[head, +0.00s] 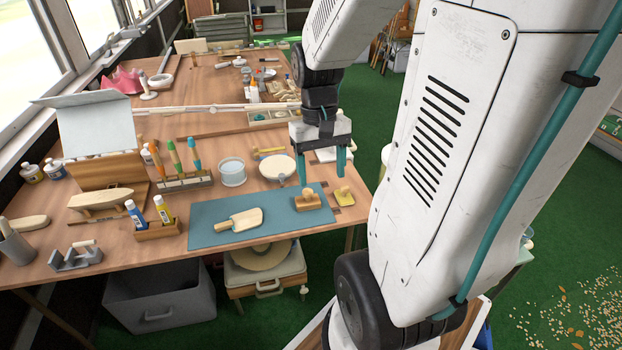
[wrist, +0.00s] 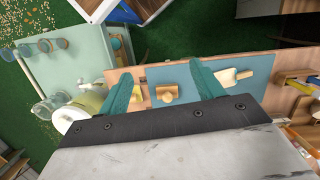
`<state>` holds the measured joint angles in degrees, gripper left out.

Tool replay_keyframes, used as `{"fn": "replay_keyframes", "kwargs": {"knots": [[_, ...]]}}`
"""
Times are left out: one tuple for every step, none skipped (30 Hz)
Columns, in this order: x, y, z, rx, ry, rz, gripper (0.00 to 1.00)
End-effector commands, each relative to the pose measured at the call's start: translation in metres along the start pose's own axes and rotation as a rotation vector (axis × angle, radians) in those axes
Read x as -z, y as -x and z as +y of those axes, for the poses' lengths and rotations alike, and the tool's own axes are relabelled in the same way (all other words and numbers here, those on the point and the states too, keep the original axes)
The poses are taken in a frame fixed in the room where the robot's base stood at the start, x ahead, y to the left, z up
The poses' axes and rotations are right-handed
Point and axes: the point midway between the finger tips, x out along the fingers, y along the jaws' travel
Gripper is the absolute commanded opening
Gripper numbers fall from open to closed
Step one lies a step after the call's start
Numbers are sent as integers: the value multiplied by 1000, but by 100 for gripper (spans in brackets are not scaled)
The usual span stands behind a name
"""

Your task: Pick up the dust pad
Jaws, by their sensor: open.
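My gripper (head: 321,178) is open and empty above the right end of the workbench, fingers pointing down. Two small pads with knobs lie below it: a wooden block with a round knob (head: 308,202) on the teal mat (head: 222,207), and a yellow pad with a wooden knob (head: 344,197) just right of the mat. I cannot tell for certain which is the dust pad; the yellow one looks more like a cloth pad. In the wrist view the wooden block (wrist: 167,94) shows between my fingers (wrist: 159,69); the yellow pad (wrist: 138,94) is beside the left finger, partly hidden.
A wooden scoop-like paddle (head: 240,220) lies on the mat. The bench's front right edge is close to the yellow pad.

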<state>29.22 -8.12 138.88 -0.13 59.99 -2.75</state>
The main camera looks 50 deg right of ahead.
Motion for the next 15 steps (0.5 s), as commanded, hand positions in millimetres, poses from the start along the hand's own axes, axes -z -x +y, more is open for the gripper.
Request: {"fn": "replay_keyframes", "kwargs": {"knots": [[15,-14,16,11,-40,-18,66],[24,-22,25,16,-57,-22,66],[36,-32,37,24,-79,-23,66],[45,-40,46,29,-94,-24,66],[53,-49,56,33,-109,-22,66],[64,-60,68,39,-126,-19,66],[72,-68,77,42,-137,-13,66],[79,-76,85,44,-146,-6,66],[88,-86,96,46,-154,6,66],[95,-92,103,46,-158,17,66],[102,-98,109,45,-160,29,66],[112,-104,115,41,-157,50,66],[121,-106,119,36,-149,73,66],[131,-106,122,27,-137,105,66],[140,-100,124,15,-123,147,66]]}}
